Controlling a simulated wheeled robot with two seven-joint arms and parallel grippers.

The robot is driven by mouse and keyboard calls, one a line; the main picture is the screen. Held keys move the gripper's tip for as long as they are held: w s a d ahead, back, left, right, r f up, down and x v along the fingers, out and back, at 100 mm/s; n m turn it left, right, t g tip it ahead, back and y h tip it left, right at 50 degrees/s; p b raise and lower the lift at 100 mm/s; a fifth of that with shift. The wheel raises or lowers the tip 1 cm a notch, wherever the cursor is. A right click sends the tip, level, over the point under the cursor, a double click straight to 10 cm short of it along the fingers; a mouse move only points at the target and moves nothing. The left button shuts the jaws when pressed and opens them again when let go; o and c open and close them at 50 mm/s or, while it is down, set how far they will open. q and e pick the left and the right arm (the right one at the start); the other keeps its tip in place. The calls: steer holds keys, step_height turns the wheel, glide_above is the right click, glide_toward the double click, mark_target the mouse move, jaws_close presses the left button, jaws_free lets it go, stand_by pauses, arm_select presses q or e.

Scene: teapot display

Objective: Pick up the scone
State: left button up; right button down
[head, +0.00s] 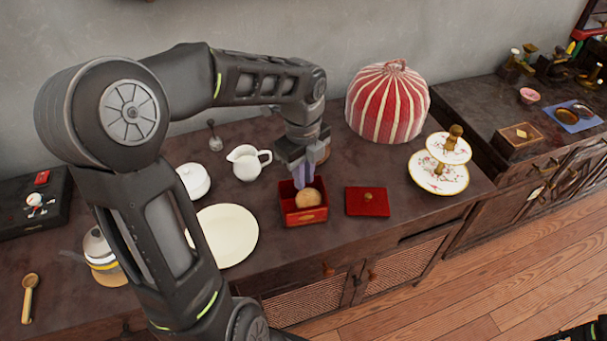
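The scone (308,198) is a round, tan bun inside a small open red box (304,216) on the dark wooden cabinet top. My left gripper (303,178) points down into the box from above, its purple-tipped fingers right at the scone's back left side. The fingers overlap in this view, so I cannot tell whether they are apart or closed on it. The scone appears to sit low in the box. My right gripper is not clearly in view; only a dark part shows at the bottom right corner.
A red lid (368,201) lies right of the box, and a cream plate (228,234) lies left. A white jug (247,161) and sugar bowl (193,181) stand behind. A tiered stand (439,172) and striped tea cosy (388,103) stand to the right.

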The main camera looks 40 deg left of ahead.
arm_select(q)
steer(key=o, duration=1.4)
steer(key=shift+r, duration=0.1)
step_height(320, 180, up, 8)
steer(key=shift+f, duration=0.2)
steer(key=shift+o, duration=0.2)
